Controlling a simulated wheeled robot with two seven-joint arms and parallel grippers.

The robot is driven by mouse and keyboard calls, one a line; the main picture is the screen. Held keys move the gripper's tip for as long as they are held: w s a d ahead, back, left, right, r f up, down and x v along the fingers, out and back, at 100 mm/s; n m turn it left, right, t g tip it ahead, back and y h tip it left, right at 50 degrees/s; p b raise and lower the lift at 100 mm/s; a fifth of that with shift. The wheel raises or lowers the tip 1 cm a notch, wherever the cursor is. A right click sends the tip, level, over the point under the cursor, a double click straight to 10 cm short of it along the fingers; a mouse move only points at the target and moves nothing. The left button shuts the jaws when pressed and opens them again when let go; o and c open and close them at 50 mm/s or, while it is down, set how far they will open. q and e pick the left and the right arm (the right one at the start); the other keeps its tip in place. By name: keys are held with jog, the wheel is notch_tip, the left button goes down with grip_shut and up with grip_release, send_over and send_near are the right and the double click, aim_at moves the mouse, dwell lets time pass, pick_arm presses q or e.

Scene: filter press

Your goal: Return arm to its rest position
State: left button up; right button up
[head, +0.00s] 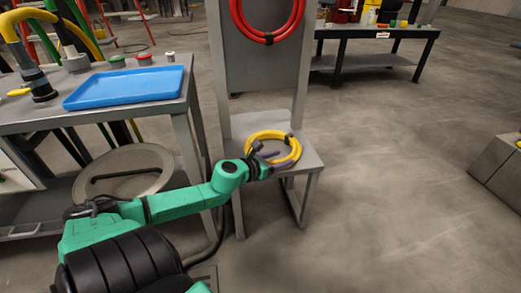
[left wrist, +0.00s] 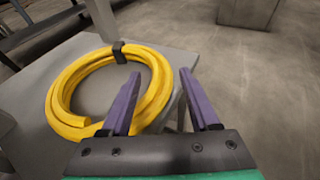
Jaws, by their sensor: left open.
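My left arm (head: 190,200) is green and reaches from the lower left toward a grey metal stand. Its gripper (head: 272,156) is over the stand's low shelf, at a coiled yellow hose (head: 291,152). The yellow hose (left wrist: 64,92) lies flat on the shelf, bound by a black strap. The left finger overlaps the coil's right side in that view; I cannot tell whether they touch. My right gripper is not in view.
A blue tray (head: 125,88) sits on the grey table at left. A red hose coil (head: 268,38) hangs on the stand's back panel. A dark workbench (head: 375,58) stands at the back right and a grey block (head: 497,168) at right. The floor between is clear.

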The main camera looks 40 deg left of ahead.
pick_arm(q)
jog(key=p+v, duration=0.3)
jog(key=v, duration=0.6)
jog(key=shift+s+r, duration=0.2)
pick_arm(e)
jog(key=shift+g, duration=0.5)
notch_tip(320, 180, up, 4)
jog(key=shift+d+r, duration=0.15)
